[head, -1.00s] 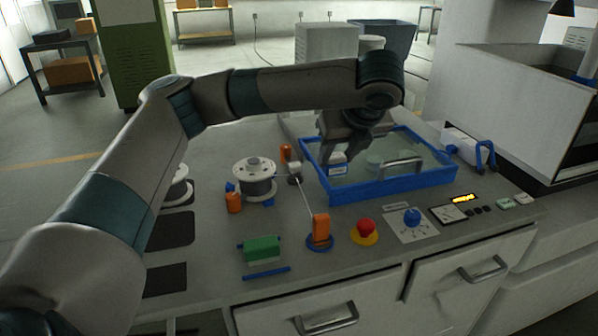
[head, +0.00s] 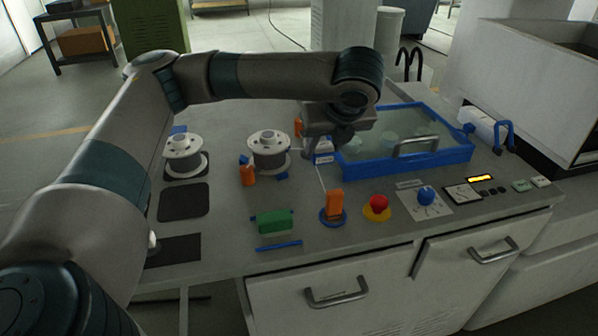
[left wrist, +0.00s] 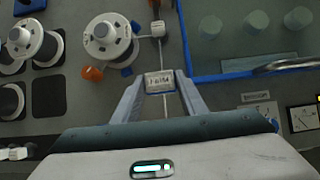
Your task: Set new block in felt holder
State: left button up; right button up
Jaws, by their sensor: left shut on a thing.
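My left gripper (head: 322,150) is shut on a small pale block (left wrist: 160,84) with dark marks on its face. In the left wrist view both fingers touch its sides. The block (head: 324,158) shows small under the gripper in the head view, left of the blue-rimmed tray (head: 412,165). It appears held above the bench, over the thin wire line. I cannot tell for sure which thing is the felt holder. Dark pads lie on the left of the bench; one bare pad (head: 183,201) is clear in the head view. My right gripper is not in view.
A white spool (head: 268,148) and another spool (head: 184,154) stand left of the gripper. An orange post (head: 334,203), a red button (head: 377,205) and a green block (head: 273,221) are near the front. Pale round pieces (left wrist: 256,22) are inside the tray.

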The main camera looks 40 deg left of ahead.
pick_arm(q)
jog(key=s+a+f, duration=0.1)
jog(key=s+a, duration=0.1)
jog(key=s+a+f, duration=0.2)
jog(key=shift+s+f, duration=0.2)
jog(key=shift+f, duration=0.1)
jog(key=shift+f+p, duration=0.4)
jog(key=shift+f, duration=1.6)
jog(key=o, duration=1.1)
jog(key=shift+f, duration=0.1)
jog(key=shift+c, duration=0.2)
